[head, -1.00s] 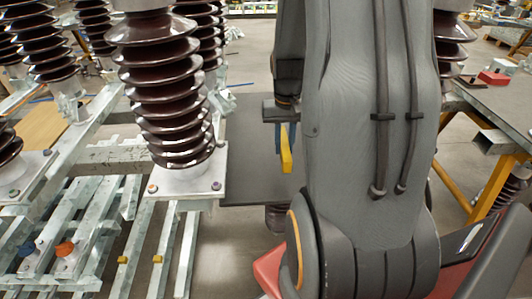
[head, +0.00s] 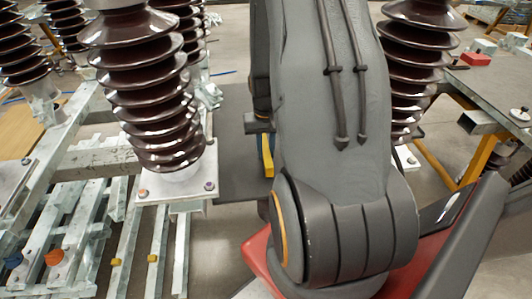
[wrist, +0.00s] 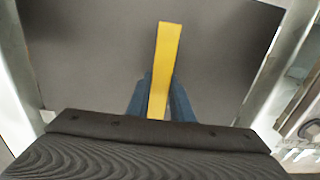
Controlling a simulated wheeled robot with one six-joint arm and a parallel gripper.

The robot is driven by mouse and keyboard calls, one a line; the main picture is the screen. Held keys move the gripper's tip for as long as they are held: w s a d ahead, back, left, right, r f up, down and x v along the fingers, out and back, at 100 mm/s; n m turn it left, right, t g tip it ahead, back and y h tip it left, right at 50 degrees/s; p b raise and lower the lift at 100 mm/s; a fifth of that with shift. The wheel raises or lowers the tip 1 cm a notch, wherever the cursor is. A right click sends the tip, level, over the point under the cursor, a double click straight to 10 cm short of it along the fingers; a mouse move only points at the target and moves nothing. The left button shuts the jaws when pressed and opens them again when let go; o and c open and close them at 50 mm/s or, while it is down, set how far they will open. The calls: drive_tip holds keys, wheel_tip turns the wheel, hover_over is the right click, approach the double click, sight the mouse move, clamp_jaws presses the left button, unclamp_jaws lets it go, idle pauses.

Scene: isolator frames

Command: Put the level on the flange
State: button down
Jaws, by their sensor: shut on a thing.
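The level is a yellow bar (wrist: 166,60). In the wrist view it stands between the blue fingers of my gripper (wrist: 160,92), which is shut on it. In the head view a short part of the level (head: 268,163) shows beside my arm, which hides most of my gripper. A pale metal flange plate with bolts (head: 150,188) sits at the foot of the large brown insulator, left of the level. A similar plate (head: 402,157) stands under the insulator right of my arm. I cannot tell which flange is meant.
A dark grey surface (head: 238,178) lies behind and below the level. The tall ribbed insulator (head: 150,90) rises from the left plate. Galvanised rails (head: 125,240) fill the lower left. A grey table (head: 500,85) with a red box (head: 475,59) is at right.

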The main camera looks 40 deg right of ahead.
drive_tip(key=shift+f, duration=0.7)
drive_tip(key=shift+f, duration=0.1)
drive_tip(key=c, duration=1.6)
unclamp_jaws()
drive_tip(key=shift+o, duration=0.2)
